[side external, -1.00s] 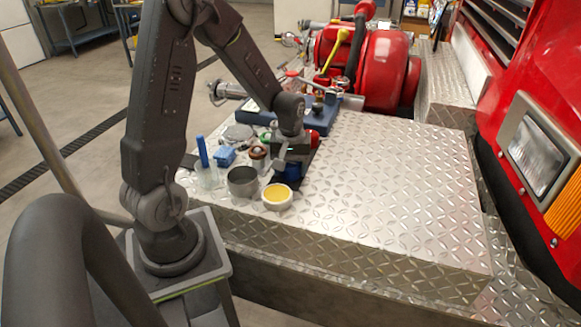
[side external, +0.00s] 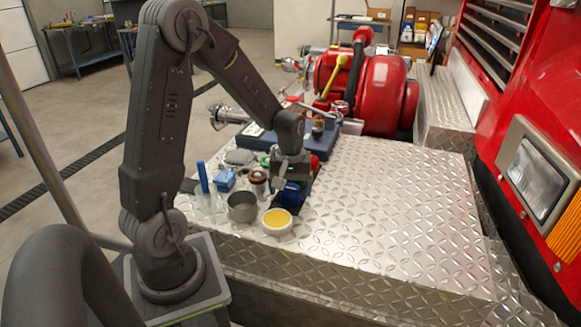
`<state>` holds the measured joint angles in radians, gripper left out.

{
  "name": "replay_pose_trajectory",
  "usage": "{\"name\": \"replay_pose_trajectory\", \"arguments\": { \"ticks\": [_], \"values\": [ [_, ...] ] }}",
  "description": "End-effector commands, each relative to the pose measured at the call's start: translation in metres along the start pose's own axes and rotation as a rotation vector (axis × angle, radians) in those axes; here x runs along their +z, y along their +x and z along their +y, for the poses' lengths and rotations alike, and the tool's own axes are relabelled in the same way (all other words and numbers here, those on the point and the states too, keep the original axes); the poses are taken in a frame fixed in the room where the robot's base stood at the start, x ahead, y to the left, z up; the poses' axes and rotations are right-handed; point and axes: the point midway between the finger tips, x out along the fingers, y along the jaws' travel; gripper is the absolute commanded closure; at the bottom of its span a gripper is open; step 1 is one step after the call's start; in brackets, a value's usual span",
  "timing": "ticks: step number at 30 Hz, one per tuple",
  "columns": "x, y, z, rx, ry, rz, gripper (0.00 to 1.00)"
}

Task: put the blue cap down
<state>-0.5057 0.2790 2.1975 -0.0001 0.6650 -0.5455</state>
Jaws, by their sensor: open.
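The blue cap (side external: 291,196) is low at the front of the dark mat, just below my gripper (side external: 290,187). My gripper points down at it and is open. The jaws hide part of the cap, and I cannot tell whether they touch it. A white cup with yellow contents (side external: 277,222) stands just in front of the cap, to the left.
A grey metal cup (side external: 241,208), a clear cup (side external: 207,200) with a blue stick, a blue block (side external: 225,181) and a brown-topped jar (side external: 258,180) crowd the left. A blue tray (side external: 285,140) and red pump (side external: 383,95) are behind. The plate (side external: 400,220) is clear on the right.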

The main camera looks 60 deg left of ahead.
Motion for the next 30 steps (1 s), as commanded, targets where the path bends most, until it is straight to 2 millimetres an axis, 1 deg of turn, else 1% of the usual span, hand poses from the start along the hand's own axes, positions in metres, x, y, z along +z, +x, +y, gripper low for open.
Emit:
{"name": "replay_pose_trajectory", "arguments": {
  "ticks": [1,3,9,12,15,18,20,23,26,27,29,30],
  "values": [
    [-0.001,-0.012,0.000,0.004,0.000,0.006,0.16],
    [-0.001,-0.027,0.001,0.004,0.000,0.006,0.16],
    [-0.001,-0.069,0.000,0.003,0.000,0.006,0.16],
    [0.000,-0.085,0.000,0.002,0.000,0.004,0.16],
    [0.000,-0.095,0.000,0.002,0.000,0.003,0.16],
    [0.001,-0.102,0.001,0.002,0.006,0.004,0.16],
    [0.006,-0.107,0.002,0.008,0.030,0.014,0.16],
    [0.026,-0.121,0.007,0.032,0.123,0.052,0.16],
    [0.060,-0.141,0.012,0.072,0.280,0.118,0.16],
    [0.075,-0.148,0.013,0.091,0.354,0.149,0.16],
    [0.099,-0.158,0.013,0.118,0.468,0.195,0.16],
    [0.114,-0.163,0.011,0.136,0.542,0.226,0.16]
  ]
}}
